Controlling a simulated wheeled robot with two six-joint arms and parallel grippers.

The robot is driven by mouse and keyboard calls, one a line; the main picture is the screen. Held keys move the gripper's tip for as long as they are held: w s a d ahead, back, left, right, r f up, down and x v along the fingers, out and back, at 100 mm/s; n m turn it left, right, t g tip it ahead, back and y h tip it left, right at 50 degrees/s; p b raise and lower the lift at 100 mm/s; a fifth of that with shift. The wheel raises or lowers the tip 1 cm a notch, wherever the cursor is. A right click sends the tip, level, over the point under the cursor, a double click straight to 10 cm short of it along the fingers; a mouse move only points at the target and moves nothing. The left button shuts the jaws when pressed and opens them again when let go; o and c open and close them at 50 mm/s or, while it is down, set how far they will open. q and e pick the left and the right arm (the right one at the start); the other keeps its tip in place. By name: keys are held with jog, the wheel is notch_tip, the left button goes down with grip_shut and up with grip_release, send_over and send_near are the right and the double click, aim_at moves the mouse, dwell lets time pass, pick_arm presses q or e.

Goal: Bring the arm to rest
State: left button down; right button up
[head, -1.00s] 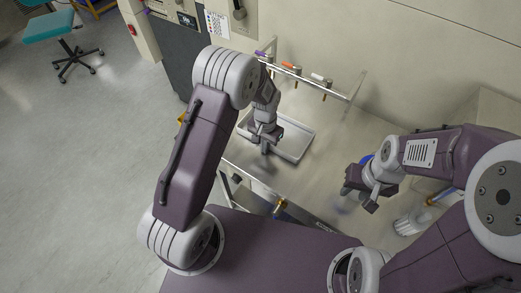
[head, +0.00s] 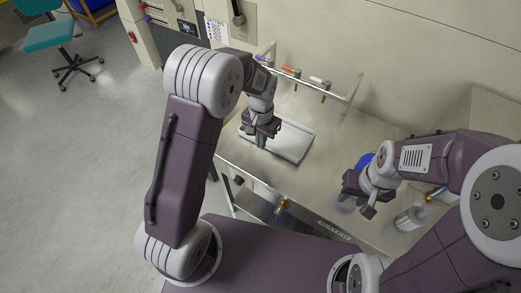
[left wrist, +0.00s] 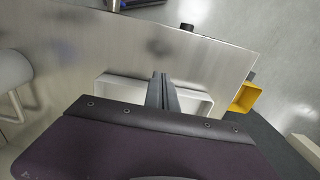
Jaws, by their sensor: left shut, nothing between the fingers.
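My left arm reaches in from the left in the head view, and its gripper (head: 262,140) hangs over the pale tray (head: 292,155). Its fingers are shut with nothing between them. In the left wrist view the closed fingers (left wrist: 163,82) stand in front of the tray (left wrist: 112,84), whose middle they and my wrist hide. Whether the fingertips touch the tray cannot be told. My right gripper (head: 358,198) is over the right part of the steel bench; its finger gap is not clear.
A blue round object (head: 365,160) and a clear ribbed container (head: 409,219) are near my right gripper. A yellow bin (left wrist: 247,97) shows beyond the bench edge. Open floor and a teal chair (head: 48,36) are at left.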

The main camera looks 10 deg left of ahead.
pick_arm(q)
jog(key=s+a+r, duration=0.1)
jog(key=a+r, duration=0.2)
jog(key=r, duration=0.3)
jog(key=s+a+f+n+t, duration=0.1)
jog(key=s+a+n, duration=0.3)
jog(key=s, duration=1.1)
jog(key=shift+f, duration=0.55)
jog(key=shift+s+a, duration=0.1)
